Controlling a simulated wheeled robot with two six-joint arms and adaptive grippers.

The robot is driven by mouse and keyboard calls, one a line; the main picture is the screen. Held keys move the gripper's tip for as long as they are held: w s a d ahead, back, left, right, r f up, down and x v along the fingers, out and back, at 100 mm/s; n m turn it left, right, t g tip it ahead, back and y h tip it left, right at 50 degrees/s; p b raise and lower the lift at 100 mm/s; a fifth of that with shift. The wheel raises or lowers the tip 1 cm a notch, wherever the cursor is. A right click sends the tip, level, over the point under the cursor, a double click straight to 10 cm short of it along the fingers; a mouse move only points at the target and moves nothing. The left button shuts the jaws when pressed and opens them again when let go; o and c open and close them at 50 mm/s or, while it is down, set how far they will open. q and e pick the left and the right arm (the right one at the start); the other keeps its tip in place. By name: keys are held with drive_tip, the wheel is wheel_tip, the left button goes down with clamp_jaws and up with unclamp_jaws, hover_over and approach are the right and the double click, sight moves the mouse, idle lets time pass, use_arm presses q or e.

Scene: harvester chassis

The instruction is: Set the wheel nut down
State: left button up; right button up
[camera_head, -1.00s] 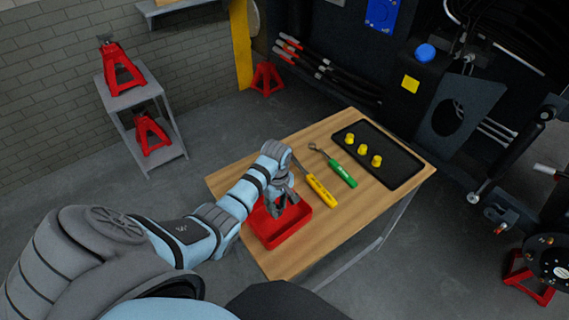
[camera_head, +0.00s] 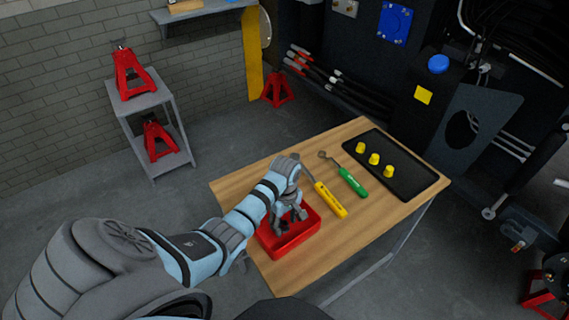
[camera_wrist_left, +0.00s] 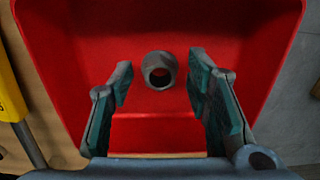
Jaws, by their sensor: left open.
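The wheel nut (camera_wrist_left: 159,70) is a grey metal ring with a dark hole. In the left wrist view it rests on the floor of the red tray (camera_wrist_left: 160,20), beyond and between my open fingers, touching neither. My left gripper (camera_wrist_left: 160,95) is open and empty. In the head view my left gripper (camera_head: 287,222) reaches down into the red tray (camera_head: 295,241) on the wooden table (camera_head: 350,236). The nut is hidden there by the gripper. My right gripper is not in view.
A yellow-handled tool (camera_head: 330,200) and a green-handled tool (camera_head: 353,182) lie beside the tray. A black tray (camera_head: 412,180) holds several yellow caps (camera_head: 374,159) at the table's far right. The harvester chassis (camera_head: 400,60) stands behind. Bare wood is free at the table's front right.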

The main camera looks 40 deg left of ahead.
use_arm(q)
wheel_tip(320, 180, up, 12)
drive_tip(key=p, duration=0.2)
drive_tip(key=shift+w+r+p, duration=0.15)
drive_tip(key=shift+r+p, duration=0.05)
drive_tip(key=shift+p, duration=0.2)
drive_tip(key=shift+a, duration=0.1)
drive_tip(key=s+d+f+m+t, duration=0.1)
drive_tip(key=s+d+f+m, duration=0.3)
drive_tip(key=s+f+m, duration=0.4)
drive_tip(key=s+d+r+m+t, duration=0.1)
drive_tip(key=s+d+r+m, duration=0.1)
drive_tip(key=s+m, duration=0.35)
drive_tip(key=s+d+r+m+t, duration=0.2)
drive_tip(key=s+r, duration=0.1)
drive_tip(key=s, duration=0.5)
drive_tip(key=s+a+f+g+b, duration=0.1)
drive_tip(key=s+f, duration=0.1)
drive_tip(key=f, duration=1)
drive_tip(key=s+a+f+g+b, duration=0.1)
drive_tip(key=a+f, duration=0.1)
drive_tip(key=f, duration=1)
drive_tip(key=s+f, duration=1)
drive_tip(key=s, duration=0.2)
drive_tip(key=shift+s+f+g+y, duration=0.3)
drive_tip(key=shift+s+f+y, duration=0.05)
drive_tip(key=shift+s+y, duration=0.05)
